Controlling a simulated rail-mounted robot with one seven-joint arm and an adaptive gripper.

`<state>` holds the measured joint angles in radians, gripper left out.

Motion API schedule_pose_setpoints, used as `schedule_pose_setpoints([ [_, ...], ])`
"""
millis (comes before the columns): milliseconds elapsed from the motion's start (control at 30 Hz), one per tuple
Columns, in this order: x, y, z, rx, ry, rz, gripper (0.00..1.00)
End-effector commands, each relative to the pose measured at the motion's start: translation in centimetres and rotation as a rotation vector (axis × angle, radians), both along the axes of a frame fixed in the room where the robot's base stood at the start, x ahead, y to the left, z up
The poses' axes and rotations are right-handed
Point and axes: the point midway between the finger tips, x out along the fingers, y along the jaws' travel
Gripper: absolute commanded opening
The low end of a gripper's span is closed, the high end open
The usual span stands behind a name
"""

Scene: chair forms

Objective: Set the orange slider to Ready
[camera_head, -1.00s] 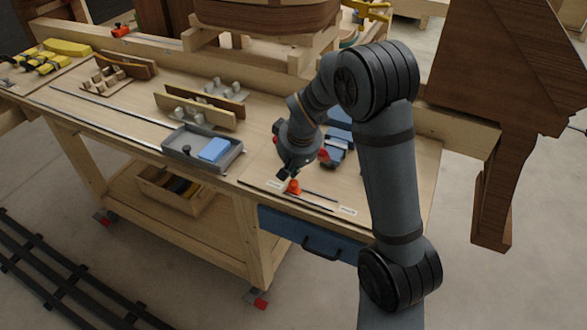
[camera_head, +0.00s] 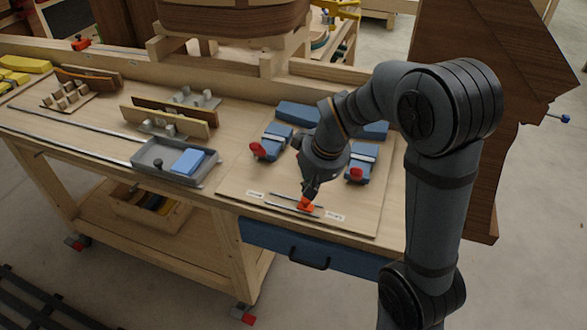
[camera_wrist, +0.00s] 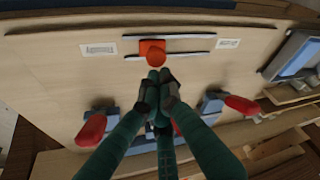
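The orange slider (camera_head: 305,204) sits on a pair of thin metal rails on the workbench's front board, right of the middle of its track. In the wrist view the slider (camera_wrist: 153,50) is close to the left-hand white label (camera_wrist: 99,48); the other label (camera_wrist: 228,43) is farther off to the right. I cannot read the label words with certainty. My gripper (camera_head: 308,197) points down at the slider. In the wrist view its fingertips (camera_wrist: 158,78) are together, right at the slider's round knob. I cannot tell whether they touch it.
Blue clamps with red handles (camera_head: 356,174) stand behind the slider board, either side of my wrist. A grey tray (camera_head: 148,160) with a blue block (camera_head: 187,161) lies to the left. A blue drawer (camera_head: 270,237) hangs below the front edge.

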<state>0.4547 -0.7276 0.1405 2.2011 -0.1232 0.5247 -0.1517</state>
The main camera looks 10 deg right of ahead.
Motion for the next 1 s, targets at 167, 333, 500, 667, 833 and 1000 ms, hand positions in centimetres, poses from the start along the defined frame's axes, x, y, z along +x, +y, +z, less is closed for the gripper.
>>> schedule_pose_setpoints([
  [167,-0.8,-0.3,3.3,0.002,-0.011,0.0,0.0],
  [333,-1.9,-0.7,6.6,0.002,-0.012,0.0,0.0],
  [500,-2.8,-1.0,9.1,0.002,-0.01,0.0,0.0],
  [667,-3.3,-1.1,10.2,0.001,-0.007,0.0,0.0],
  [833,-3.4,-1.2,10.5,0.001,-0.006,0.0,0.0],
  [1000,-3.4,-1.2,10.4,0.0,-0.006,0.001,0.0],
])
